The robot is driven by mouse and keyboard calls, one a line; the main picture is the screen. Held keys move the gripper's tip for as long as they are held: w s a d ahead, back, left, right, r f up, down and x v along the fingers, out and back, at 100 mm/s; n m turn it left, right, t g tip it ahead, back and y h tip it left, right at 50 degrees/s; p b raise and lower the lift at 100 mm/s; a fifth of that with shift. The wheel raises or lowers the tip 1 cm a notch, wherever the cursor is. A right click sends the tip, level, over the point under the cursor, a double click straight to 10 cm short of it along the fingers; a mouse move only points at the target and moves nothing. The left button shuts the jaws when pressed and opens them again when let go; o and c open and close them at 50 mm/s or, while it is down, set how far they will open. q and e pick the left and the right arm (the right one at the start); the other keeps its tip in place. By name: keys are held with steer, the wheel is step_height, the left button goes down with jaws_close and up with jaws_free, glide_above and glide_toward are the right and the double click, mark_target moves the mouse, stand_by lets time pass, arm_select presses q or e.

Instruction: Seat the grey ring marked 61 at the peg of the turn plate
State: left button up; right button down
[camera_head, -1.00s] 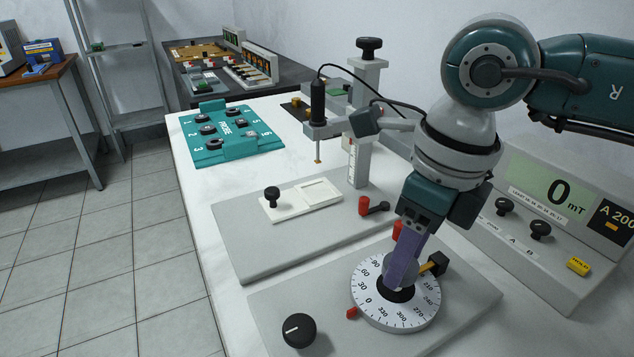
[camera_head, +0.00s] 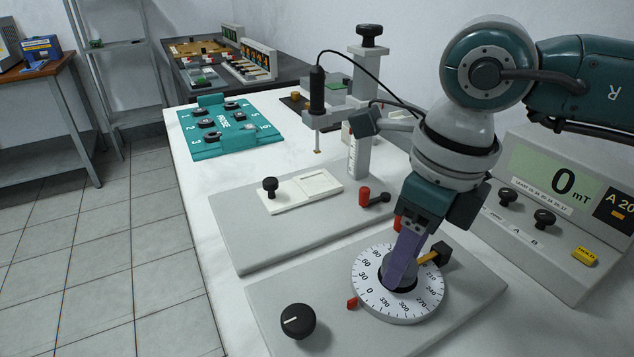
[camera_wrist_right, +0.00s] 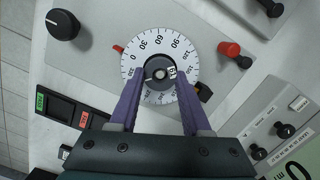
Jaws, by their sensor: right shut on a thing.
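The turn plate (camera_head: 372,297) is a white dial with degree marks on a grey base, at the bottom centre of the head view. My right gripper (camera_head: 400,281) points down at its centre. Its purple fingers are shut on a small grey ring (camera_wrist_right: 157,72), which sits between the fingertips at the dark middle of the dial. A small white label on the ring shows in the right wrist view, too small to read surely. The peg is hidden or too small to make out, and I cannot tell whether the ring is fully down. My left gripper is not in view.
A black knob (camera_head: 298,321) and a red pointer (camera_head: 352,303) are beside the dial. A yellow-and-black part (camera_head: 437,254) is close right of the fingers. A probe stand (camera_head: 363,140) stands behind, the meter (camera_head: 560,190) at right, and a teal tray (camera_head: 205,150) with dark pieces further back.

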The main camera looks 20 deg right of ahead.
steer(key=shift+c, duration=1.4)
jaws_free()
step_height(320, 180, up, 10)
steer(key=s+p, duration=0.1)
steer(key=shift+d, duration=0.25)
steer(key=shift+f, duration=0.1)
